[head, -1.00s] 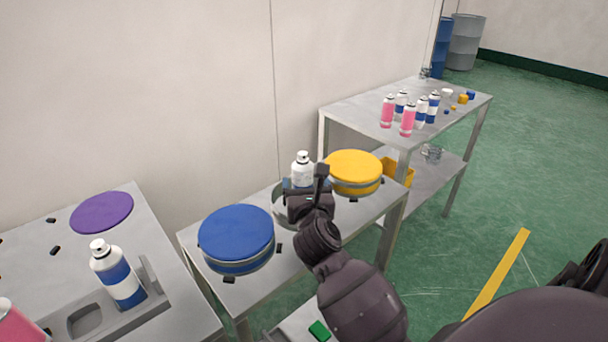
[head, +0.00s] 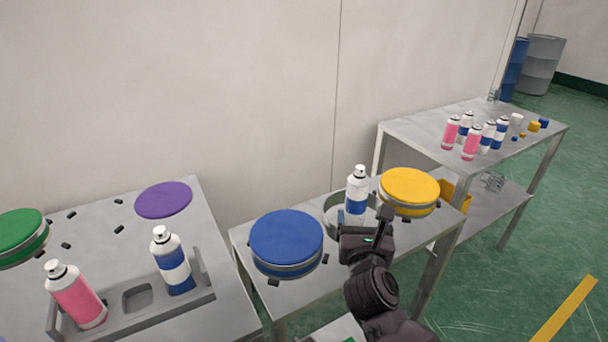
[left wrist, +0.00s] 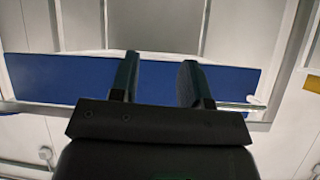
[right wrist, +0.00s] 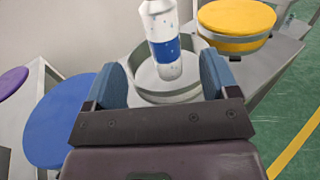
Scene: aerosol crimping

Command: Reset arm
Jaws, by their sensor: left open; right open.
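My right gripper (head: 368,228) is open and empty in the head view, just in front of a white can with a blue band (head: 357,192). The can stands upright in a round grey holder (head: 334,212) between the blue disc and the yellow disc. In the right wrist view the can (right wrist: 164,45) stands beyond my open fingers (right wrist: 162,85), apart from them as far as I can tell. My left gripper (left wrist: 160,80) is open and empty in the left wrist view, facing a blue panel (left wrist: 50,78). It is not in the head view.
A blue disc (head: 287,241) and a yellow disc (head: 409,188) flank the holder. On the left table, a tray (head: 206,300) holds a pink can (head: 75,294) and a blue-banded can (head: 171,260). Purple (head: 163,200) and green (head: 20,232) discs lie behind. Several cans stand on the right table (head: 408,138).

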